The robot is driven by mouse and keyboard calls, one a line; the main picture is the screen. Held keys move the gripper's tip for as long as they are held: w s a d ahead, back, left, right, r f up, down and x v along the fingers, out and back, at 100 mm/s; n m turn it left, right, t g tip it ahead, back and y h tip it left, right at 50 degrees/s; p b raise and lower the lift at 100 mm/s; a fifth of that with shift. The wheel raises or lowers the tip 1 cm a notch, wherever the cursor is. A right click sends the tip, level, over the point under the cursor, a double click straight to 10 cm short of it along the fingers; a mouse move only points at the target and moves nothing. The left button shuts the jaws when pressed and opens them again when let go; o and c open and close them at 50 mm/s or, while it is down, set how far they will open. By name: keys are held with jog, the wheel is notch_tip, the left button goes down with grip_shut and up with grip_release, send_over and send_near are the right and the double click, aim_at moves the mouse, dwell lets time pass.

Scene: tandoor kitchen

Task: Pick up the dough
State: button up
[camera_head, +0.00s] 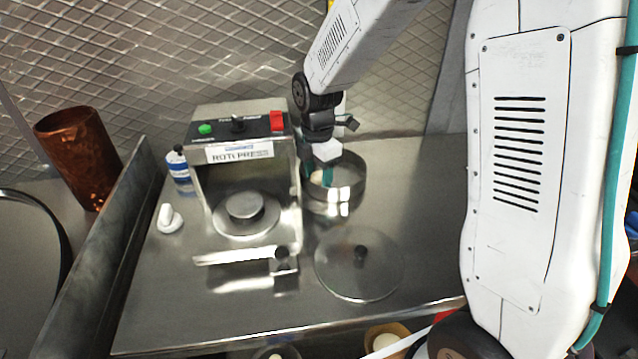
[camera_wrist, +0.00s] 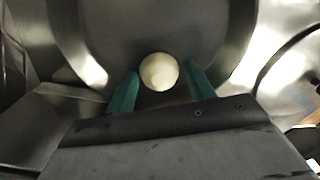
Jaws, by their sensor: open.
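The dough (camera_wrist: 158,72) is a pale round ball at the bottom of a round steel container (camera_head: 347,196). In the wrist view it sits between and just beyond the tips of my two teal fingers. My gripper (camera_wrist: 160,82) is open, with a finger on each side of the ball. In the head view my gripper (camera_head: 322,178) reaches down into the container, and a bit of the pale dough shows by the fingers. I cannot tell whether the fingers touch it.
A roti press (camera_head: 243,124) stands just left of the container. A blue-and-white bottle (camera_head: 179,170), a white object (camera_head: 169,219) and a copper vessel (camera_head: 79,157) are at the left. The counter's front right is clear.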

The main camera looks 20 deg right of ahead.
jog(key=c, duration=0.4)
